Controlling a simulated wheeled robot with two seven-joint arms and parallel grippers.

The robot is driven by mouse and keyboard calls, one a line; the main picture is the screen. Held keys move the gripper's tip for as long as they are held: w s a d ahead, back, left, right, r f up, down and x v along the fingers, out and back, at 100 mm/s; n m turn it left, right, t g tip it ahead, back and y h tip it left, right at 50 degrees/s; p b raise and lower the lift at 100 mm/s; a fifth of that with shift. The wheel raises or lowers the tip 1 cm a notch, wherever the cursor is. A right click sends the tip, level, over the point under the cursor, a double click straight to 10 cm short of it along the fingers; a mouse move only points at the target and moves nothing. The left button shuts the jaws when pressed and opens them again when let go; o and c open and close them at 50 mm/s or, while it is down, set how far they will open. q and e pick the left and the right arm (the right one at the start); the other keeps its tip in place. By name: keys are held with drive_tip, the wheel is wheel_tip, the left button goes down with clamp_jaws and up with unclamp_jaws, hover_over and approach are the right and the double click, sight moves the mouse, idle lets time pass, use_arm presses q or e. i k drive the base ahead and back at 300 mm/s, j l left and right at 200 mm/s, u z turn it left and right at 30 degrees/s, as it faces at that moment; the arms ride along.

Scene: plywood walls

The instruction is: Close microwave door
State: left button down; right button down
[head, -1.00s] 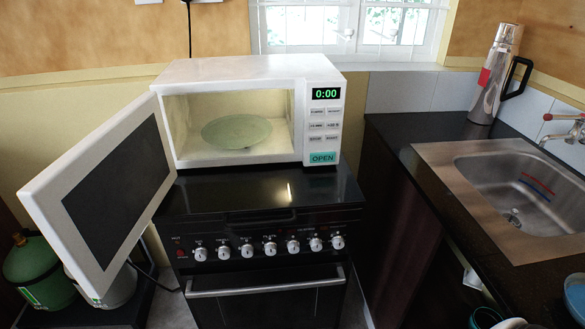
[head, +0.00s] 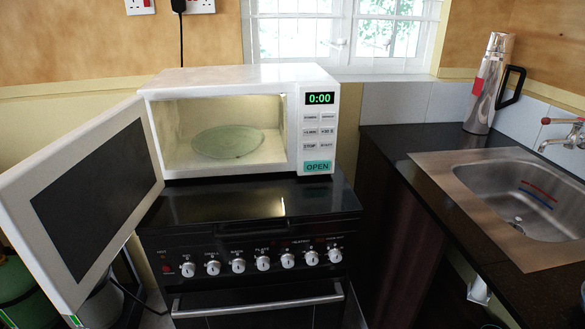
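The white microwave (head: 220,76) stands on the black stove top. Its door (head: 85,200) is swung wide open toward the left and front, with a dark window panel facing me. The lit cavity shows a round greenish plate (head: 228,142) and looks otherwise empty. The control panel on the right reads 0:00 above several buttons and a green OPEN button (head: 317,167). Neither of my grippers shows in the head view.
The black stove (head: 250,205) has a row of knobs and an oven handle (head: 258,303) in front. A counter with a steel sink (head: 500,190) and a metal flask (head: 488,85) is at the right. Green gas cylinders (head: 18,285) stand low at the left, behind the door.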

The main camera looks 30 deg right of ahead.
sight(68, 208)
drive_tip(key=i+l+z, duration=0.25)
drive_tip(key=z, duration=0.15)
drive_tip(key=i+l+z, duration=0.35)
drive_tip(key=k+j, duration=0.05)
drive_tip(key=j, duration=0.05)
